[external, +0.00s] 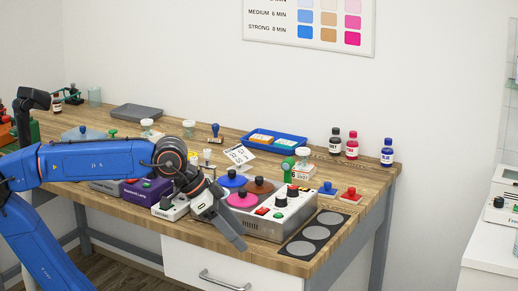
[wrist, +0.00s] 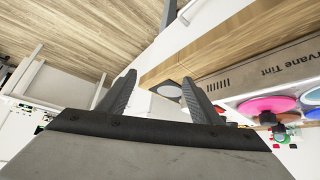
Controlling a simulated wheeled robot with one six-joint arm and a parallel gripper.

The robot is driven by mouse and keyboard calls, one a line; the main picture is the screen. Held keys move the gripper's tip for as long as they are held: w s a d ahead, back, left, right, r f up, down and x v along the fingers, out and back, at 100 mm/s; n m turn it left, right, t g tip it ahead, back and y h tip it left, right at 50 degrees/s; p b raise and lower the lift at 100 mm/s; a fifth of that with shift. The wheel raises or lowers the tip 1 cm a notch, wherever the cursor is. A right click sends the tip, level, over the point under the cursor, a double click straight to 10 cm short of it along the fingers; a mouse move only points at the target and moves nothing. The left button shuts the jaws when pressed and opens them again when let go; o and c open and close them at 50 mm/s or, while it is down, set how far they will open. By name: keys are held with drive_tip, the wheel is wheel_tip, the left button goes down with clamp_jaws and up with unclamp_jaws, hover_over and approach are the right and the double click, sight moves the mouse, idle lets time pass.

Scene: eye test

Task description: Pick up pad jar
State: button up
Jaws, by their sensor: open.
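No jar is plainly marked as the pad jar. Small pale jars stand on the wooden table (external: 367,190): one jar (external: 147,124) at the back left, another jar (external: 189,128) right of it, and a white-topped jar (external: 303,154) near the blue tray. I cannot tell which one holds pads. My gripper (external: 236,240) points down at the table's front edge, beside the grey machine and away from these jars. In the wrist view my gripper (wrist: 158,92) has its two fingers spread, with nothing between them. No jar is clear in the wrist view.
The grey machine (external: 262,226) with coloured discs stands close to my gripper. A dark plate with round pads (external: 315,232) lies right of it. A blue tray (external: 302,145) and capped bottles (external: 352,145) stand behind. A white drawer (external: 195,262) is below the table edge.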

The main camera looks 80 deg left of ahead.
drive_tip(key=w+a+r+n+y, duration=0.1)
drive_tip(key=w+a+r+n, duration=0.1)
drive_tip(key=w+a+r, duration=0.35)
drive_tip(key=w+a+r+n+g+y, duration=0.1)
drive_tip(key=w+a+r, duration=0.15)
drive_tip(key=a, duration=0.55)
drive_tip(key=w+a+r+n+y, duration=0.1)
drive_tip(key=w+a+r+n, duration=0.15)
drive_tip(key=w+a, duration=0.35)
drive_tip(key=s+a+r+n+g+y, duration=0.1)
drive_tip(key=a+r+n, duration=0.1)
drive_tip(key=a, duration=1)
drive_tip(key=s+a+r+n+g, duration=0.1)
drive_tip(key=a+r, duration=0.2)
drive_tip(key=a, duration=0.8)
drive_tip(key=s+a+r+n+g+y, duration=0.1)
drive_tip(key=s+a+r+n, duration=0.1)
drive_tip(key=a, duration=1)
drive_tip(key=n+g, duration=0.2)
drive_tip(key=n, duration=0.4)
approach(146, 121)
drive_tip(key=shift+m, duration=0.35)
drive_tip(key=x, duration=0.6)
drive_tip(key=shift+w+d+f, duration=0.1)
drive_tip(key=shift+w+d, duration=0.05)
drive_tip(key=shift+w, duration=0.2)
drive_tip(key=shift+s+x, duration=0.15)
drive_tip(key=shift+x, duration=1.2)
drive_tip(key=shift+s+x, duration=0.15)
drive_tip(key=shift+x, duration=1.2)
